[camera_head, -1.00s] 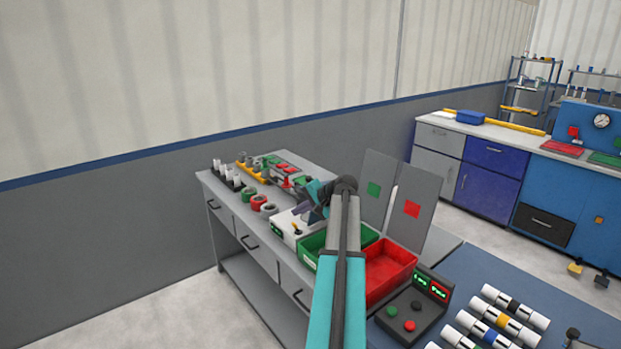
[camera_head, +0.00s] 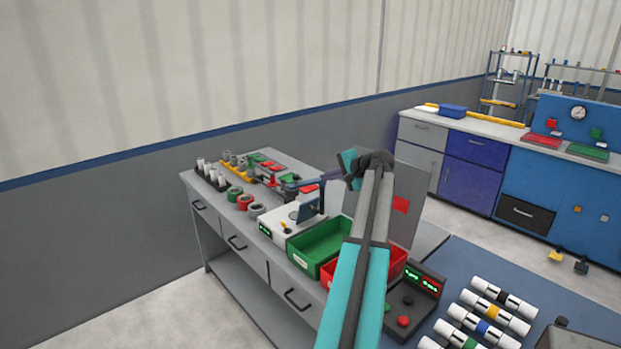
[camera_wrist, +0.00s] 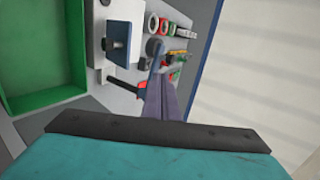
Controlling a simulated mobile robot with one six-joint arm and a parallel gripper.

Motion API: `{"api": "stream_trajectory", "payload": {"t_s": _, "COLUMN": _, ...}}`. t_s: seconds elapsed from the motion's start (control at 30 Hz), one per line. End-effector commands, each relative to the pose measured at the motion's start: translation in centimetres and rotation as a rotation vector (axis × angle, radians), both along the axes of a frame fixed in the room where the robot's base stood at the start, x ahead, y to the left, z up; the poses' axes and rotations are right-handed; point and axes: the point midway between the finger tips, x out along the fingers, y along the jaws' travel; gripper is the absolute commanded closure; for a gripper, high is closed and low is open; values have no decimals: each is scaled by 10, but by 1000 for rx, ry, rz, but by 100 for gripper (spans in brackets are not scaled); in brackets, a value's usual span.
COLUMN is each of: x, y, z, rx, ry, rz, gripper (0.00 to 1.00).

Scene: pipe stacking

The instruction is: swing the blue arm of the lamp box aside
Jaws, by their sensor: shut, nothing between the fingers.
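The lamp box (camera_head: 275,222) is a white box with a small green display, on the grey bench behind the green bin. Its blue arm (camera_head: 308,209) appears as a dark blue plate standing on the box top. In the wrist view the blue plate (camera_wrist: 117,42) is at upper left, beside the white box face. My gripper (camera_head: 292,186) is shut and empty, its grey-blue fingers pointing left behind the lamp box. In the wrist view the fingertips (camera_wrist: 155,48) lie right of the blue plate, with a visible gap in the picture. I cannot judge their depth from it.
A green bin (camera_head: 318,262) and a red bin (camera_head: 338,275) stand in front of the box. Colored rings (camera_head: 245,201) and fittings lie to its left and behind. A grey panel (camera_head: 410,190) stands at the right. A button console (camera_head: 408,300) is near the front.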

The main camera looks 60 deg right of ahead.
Motion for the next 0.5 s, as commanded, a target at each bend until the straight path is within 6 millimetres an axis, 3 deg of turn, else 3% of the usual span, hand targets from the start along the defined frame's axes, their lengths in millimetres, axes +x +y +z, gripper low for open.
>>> {"api": "stream_trajectory", "payload": {"t_s": 0.27, "x": 18, "y": -4, "z": -9, "rx": 2, "ry": 1, "rz": 3, "gripper": 100}}
{"api": "stream_trajectory", "payload": {"t_s": 0.5, "x": 46, "y": -12, "z": -25, "rx": 2, "ry": 2, "rz": 4, "gripper": 100}}
